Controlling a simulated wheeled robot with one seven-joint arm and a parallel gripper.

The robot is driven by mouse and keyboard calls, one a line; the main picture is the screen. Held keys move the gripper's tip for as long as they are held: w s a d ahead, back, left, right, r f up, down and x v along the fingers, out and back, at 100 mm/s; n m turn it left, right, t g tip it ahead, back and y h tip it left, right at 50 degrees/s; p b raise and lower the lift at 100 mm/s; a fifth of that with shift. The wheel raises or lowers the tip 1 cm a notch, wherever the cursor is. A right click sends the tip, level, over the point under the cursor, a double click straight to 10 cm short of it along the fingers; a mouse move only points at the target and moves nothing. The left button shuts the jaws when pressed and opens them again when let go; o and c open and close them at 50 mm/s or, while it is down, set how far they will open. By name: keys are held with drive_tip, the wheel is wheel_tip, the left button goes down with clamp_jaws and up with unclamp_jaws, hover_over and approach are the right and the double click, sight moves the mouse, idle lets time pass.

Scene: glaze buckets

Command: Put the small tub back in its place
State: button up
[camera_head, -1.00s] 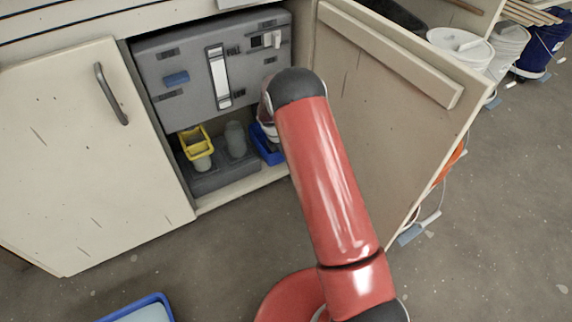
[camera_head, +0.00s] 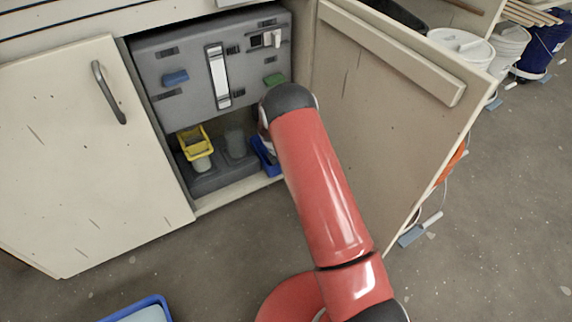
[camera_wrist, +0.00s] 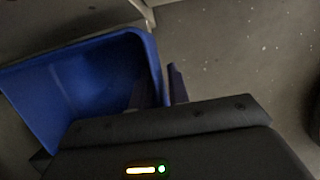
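A small blue tub (camera_head: 266,158) shows in the head view at the right side of the open cabinet, partly hidden by my arm. In the wrist view the blue tub (camera_wrist: 75,85) fills the left side, tilted in the picture, and looks empty. My gripper (camera_wrist: 163,88) has one finger inside the tub and one outside, close on its right wall; it appears shut on that wall. My fingers are hidden in the head view.
A grey panel (camera_head: 185,55) with a white strip, a blue piece (camera_head: 174,78) and a green piece (camera_head: 275,79) stands above the base. Open cabinet doors flank the opening, left (camera_head: 80,160) and right (camera_head: 370,110). Another blue-rimmed container (camera_head: 150,303) is on the floor.

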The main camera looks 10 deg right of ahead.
drive_tip(key=shift+o, duration=0.6)
drive_tip(key=shift+r, duration=0.1)
drive_tip(key=shift+r, duration=0.3)
drive_tip(key=p+v, duration=0.2)
drive_tip(key=v, duration=0.9)
drive_tip(key=shift+a+r, duration=0.1)
drive_tip(key=s+d+r+m+t, duration=0.1)
drive_tip(key=s+r+m, duration=0.25)
drive_tip(key=r, duration=0.45)
drive_tip(key=s+d+r+m+y, duration=0.1)
drive_tip(key=s+r+m, duration=0.2)
drive_tip(key=s+r, duration=0.35)
drive_tip(key=s+d+r+m+t, duration=0.1)
drive_tip(key=s+r+m, duration=0.15)
drive_tip(key=r, duration=0.65)
drive_tip(key=s+r+m+t, duration=0.1)
drive_tip(key=s+m, duration=0.3)
drive_tip(key=s, duration=0.4)
drive_tip(key=s+r+m+y, duration=0.1)
drive_tip(key=s+r+m, duration=0.2)
drive_tip(key=s, duration=0.5)
drive_tip(key=s+r+m+t+y, duration=0.1)
drive_tip(key=s+r+m, duration=0.2)
drive_tip(key=s+m, duration=0.2)
drive_tip(key=s, duration=0.3)
drive_tip(key=shift+s+m+t, duration=0.3)
